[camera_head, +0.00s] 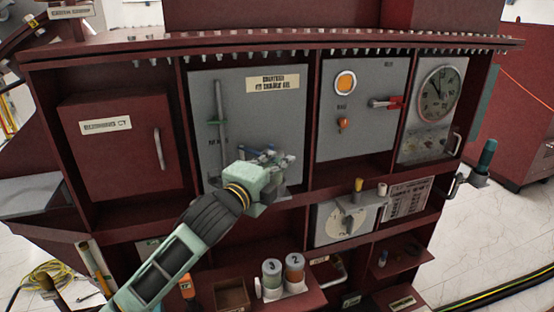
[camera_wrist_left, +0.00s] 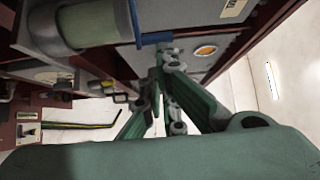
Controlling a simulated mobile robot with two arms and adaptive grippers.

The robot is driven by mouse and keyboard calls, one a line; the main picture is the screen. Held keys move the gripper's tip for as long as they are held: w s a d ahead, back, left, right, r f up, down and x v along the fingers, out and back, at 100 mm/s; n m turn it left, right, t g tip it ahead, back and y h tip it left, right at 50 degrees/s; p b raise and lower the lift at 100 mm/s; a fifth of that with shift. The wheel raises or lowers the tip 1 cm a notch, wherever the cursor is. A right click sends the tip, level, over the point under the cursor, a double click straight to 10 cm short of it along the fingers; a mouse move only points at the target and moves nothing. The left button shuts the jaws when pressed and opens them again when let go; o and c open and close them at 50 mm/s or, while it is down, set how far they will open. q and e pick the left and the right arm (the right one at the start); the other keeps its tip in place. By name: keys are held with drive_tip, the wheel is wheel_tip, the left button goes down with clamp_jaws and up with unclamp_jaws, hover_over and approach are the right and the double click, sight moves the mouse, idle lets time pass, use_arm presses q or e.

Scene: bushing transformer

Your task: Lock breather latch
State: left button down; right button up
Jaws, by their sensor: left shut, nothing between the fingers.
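My left gripper (camera_head: 283,160) is shut and empty. In the head view it is in front of the grey panel (camera_head: 262,118) with a cream label, and it covers what lies behind it. In the left wrist view its green fingers (camera_wrist_left: 166,58) come together beside a small blue latch-like piece (camera_wrist_left: 150,40). That piece is at the end of a cylinder with a yellowish-green body (camera_wrist_left: 90,22), which looks like the breather. The fingertips are very close to the blue piece; I cannot tell whether they touch. My right gripper is not in view.
A vertical grey rod (camera_head: 221,125) stands on the panel left of the gripper. To the right are a panel with an orange lamp (camera_head: 345,82) and red handle (camera_head: 387,102), and a round gauge (camera_head: 439,92). Two capped jars (camera_head: 283,275) stand below. Dark red shelf edges frame the bays.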

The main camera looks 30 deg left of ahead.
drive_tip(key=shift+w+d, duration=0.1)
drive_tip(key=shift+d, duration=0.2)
use_arm(q)
drive_tip(key=shift+w, duration=0.15)
drive_tip(key=shift+w+d+n+y, duration=0.25)
drive_tip(key=shift+w+n+y, duration=0.3)
drive_tip(key=shift+y, duration=0.25)
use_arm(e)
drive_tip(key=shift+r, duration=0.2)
use_arm(q)
drive_tip(key=shift+w, duration=0.1)
drive_tip(key=w+n+y+p, duration=0.2)
drive_tip(key=w+y, duration=0.1)
drive_tip(key=w, duration=0.3)
drive_tip(key=shift+w+g, duration=0.4)
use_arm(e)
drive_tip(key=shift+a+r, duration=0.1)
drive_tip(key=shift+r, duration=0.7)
